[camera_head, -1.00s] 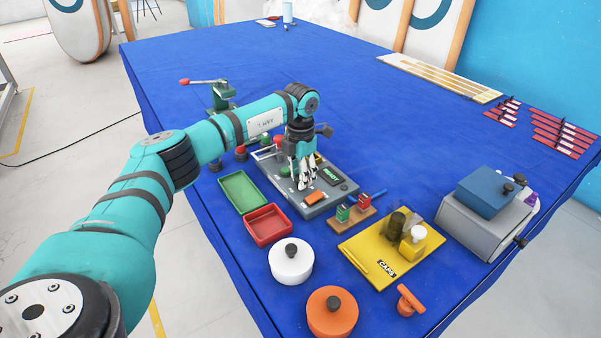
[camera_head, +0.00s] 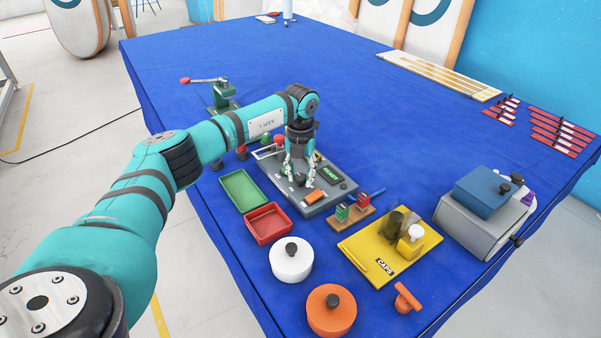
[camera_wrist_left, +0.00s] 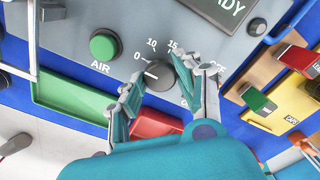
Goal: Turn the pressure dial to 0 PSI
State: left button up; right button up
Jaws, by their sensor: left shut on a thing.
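The pressure dial (camera_wrist_left: 162,76) is a dark round knob on the grey panel (camera_wrist_left: 90,15), with 0, 10 and 15 printed around its upper side. Its white mark points left, to the side where the 0 is printed; the exact reading is unclear. My left gripper (camera_wrist_left: 172,82) points down at the panel and has one finger on each side of the dial, shut on it. In the head view the same gripper (camera_head: 299,179) stands over the grey panel with the dark knob between its fingers. My right gripper is not in view.
A green AIR button (camera_wrist_left: 104,45) is left of the dial. A READY display (camera_head: 331,174) and an orange switch (camera_head: 315,197) are nearby. Green (camera_head: 222,183) and red (camera_head: 252,235) trays lie beside the panel. A yellow CAPS tray (camera_head: 366,272) is to the right.

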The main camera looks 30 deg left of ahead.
aim_at(301, 176)
pick_arm(q)
jog(key=shift+w+r, duration=0.1)
jog(key=shift+r, duration=0.05)
dwell(0.3)
jog(key=o, duration=1.2)
jog(key=shift+c, duration=0.2)
notch_tip(301, 176, up, 12)
